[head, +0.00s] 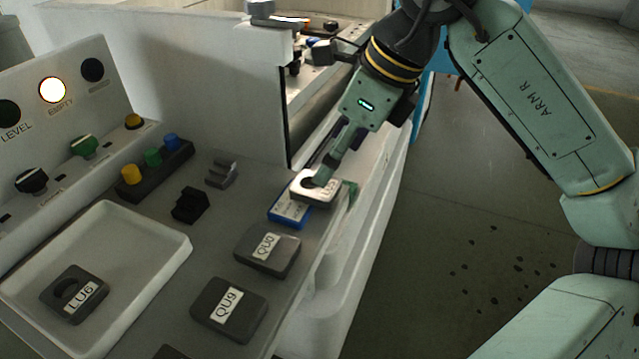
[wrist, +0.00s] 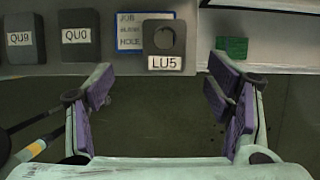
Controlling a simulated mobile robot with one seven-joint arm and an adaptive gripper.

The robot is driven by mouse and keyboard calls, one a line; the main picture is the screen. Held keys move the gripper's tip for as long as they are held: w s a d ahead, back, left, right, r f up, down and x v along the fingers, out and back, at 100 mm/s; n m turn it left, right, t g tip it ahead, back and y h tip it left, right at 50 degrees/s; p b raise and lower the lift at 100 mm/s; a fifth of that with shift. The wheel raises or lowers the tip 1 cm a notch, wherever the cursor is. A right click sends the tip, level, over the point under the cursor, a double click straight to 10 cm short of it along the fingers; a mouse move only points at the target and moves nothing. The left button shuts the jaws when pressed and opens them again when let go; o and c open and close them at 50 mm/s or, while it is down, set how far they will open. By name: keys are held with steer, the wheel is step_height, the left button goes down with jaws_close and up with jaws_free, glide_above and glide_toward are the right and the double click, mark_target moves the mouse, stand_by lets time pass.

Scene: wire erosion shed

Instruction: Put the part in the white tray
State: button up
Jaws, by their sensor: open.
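The white tray (head: 150,237) lies at the left of the bench in the head view and holds a dark block labelled LU6 (head: 72,293) with a round recess. A block labelled LU5 (head: 317,187) with a round hole sits at the bench's right edge, partly over a blue-edged card (head: 290,211). In the wrist view LU5 (wrist: 164,46) lies ahead of my open gripper (wrist: 163,95), centred between the two purple-padded fingers but beyond their tips. In the head view my gripper (head: 332,165) is at LU5, hiding some of it.
Dark blocks QU0 (head: 267,251) and QU9 (head: 228,309) lie between the tray and the bench edge. A black clip (head: 190,205), a grey bracket (head: 222,171) and a button strip (head: 155,168) stand behind. A white panel (head: 200,70) rises behind them.

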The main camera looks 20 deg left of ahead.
mark_target(316, 189)
steer(key=shift+w+p+x, duration=0.15)
steer(key=shift+p+x, duration=0.4)
steer(key=shift+x, duration=1.25)
steer(key=shift+w+p+x, duration=0.15)
steer(key=shift+p+x, duration=0.4)
steer(key=shift+x, duration=1.2)
steer(key=shift+c, duration=0.4)
jaws_close()
steer(key=shift+r, duration=0.1)
